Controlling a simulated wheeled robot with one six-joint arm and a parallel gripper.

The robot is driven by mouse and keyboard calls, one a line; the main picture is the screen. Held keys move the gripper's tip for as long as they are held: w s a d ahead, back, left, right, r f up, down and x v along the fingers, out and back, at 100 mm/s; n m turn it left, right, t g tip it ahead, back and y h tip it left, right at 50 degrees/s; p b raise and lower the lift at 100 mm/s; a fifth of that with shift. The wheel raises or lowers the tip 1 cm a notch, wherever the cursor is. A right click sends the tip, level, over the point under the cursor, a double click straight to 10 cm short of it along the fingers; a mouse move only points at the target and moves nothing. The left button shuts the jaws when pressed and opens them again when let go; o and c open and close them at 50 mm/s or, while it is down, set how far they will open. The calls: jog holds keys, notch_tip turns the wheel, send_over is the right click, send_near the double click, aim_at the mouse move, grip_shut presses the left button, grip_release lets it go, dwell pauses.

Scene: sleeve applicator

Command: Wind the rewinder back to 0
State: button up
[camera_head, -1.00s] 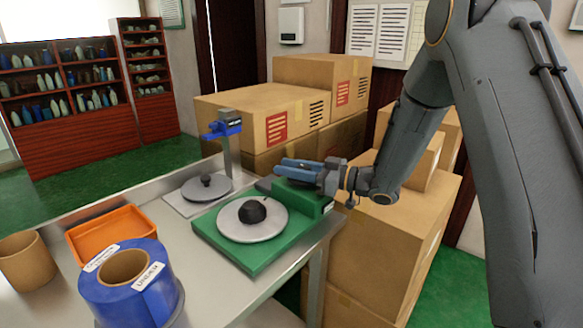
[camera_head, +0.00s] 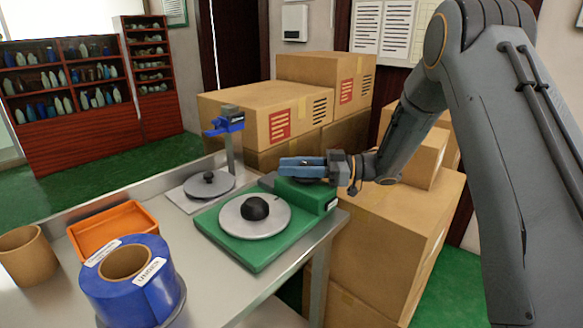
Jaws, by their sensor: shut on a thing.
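The rewinder has a green base (camera_head: 245,257), a round grey plate (camera_head: 237,221) with a black hub (camera_head: 256,207), and a raised green housing (camera_head: 318,199) at its back right. My gripper (camera_head: 300,168), with blue fingers, lies over the top of that housing, pointing left. It is shut on a small dark part on top of the housing, which the fingers mostly hide. No number or scale on the rewinder can be read from here.
A blue roll (camera_head: 133,290), an orange tray (camera_head: 88,229) and a brown core (camera_head: 28,257) stand on the left of the metal table. A grey disc stand with a blue-headed post (camera_head: 229,130) is behind the rewinder. Cardboard boxes (camera_head: 388,225) stand close at the right.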

jog(key=shift+r, duration=0.1)
jog(key=o, duration=1)
jog(key=shift+o, duration=0.2)
jog(key=d, duration=0.7)
jog(key=shift+w+d+b, duration=0.15)
jog(key=shift+d+b, duration=0.2)
jog(key=shift+d, duration=0.05)
